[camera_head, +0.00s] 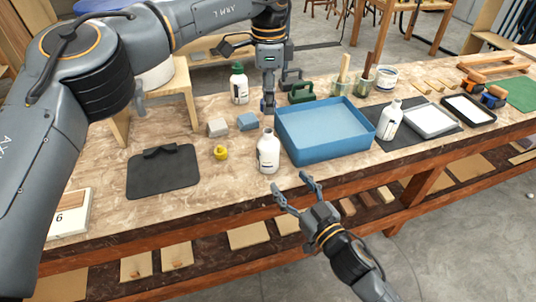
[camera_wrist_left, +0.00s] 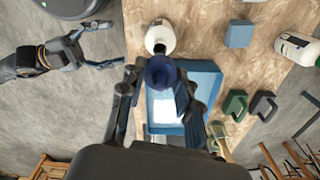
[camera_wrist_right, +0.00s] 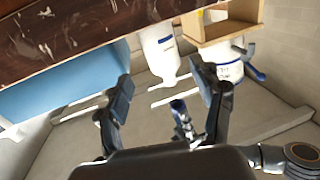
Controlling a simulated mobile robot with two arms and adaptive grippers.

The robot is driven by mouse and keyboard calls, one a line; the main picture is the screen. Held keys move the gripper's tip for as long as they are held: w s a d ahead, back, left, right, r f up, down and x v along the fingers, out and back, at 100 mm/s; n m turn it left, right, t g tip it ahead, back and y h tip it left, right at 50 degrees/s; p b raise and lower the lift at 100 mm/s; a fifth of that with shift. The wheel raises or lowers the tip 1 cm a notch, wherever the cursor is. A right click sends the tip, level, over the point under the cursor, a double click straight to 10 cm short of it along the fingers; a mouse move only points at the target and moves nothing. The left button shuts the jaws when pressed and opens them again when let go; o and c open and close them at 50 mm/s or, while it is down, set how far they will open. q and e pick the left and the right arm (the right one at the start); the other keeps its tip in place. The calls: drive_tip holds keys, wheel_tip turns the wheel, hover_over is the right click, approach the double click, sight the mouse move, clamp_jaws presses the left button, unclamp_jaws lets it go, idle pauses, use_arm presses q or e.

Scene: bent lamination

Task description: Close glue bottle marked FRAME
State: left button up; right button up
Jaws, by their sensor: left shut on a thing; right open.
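My left gripper (camera_head: 268,106) is behind and above this bottle, shut on a dark blue cap (camera_wrist_left: 161,72), apart from the bottle. My right gripper (camera_head: 294,187) is open and empty, low in front of the table edge, below and right of the bottle. Other white bottles have a green cap (camera_head: 238,68) and a white top (camera_head: 391,121).
A blue tray (camera_head: 328,150) stands right of the bottle. A small yellow piece (camera_head: 220,153), a grey block (camera_head: 217,127) and a blue block (camera_head: 247,121) lie to its left. A green clamp (camera_head: 301,93) is behind.

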sight(274, 162)
drive_tip(key=x, duration=1.2)
drive_tip(key=shift+f, duration=0.1)
clamp_jaws()
use_arm(q)
drive_tip(key=shift+f, duration=2.5)
drive_tip(key=shift+f, duration=0.9)
drive_tip(key=shift+f, duration=0.55)
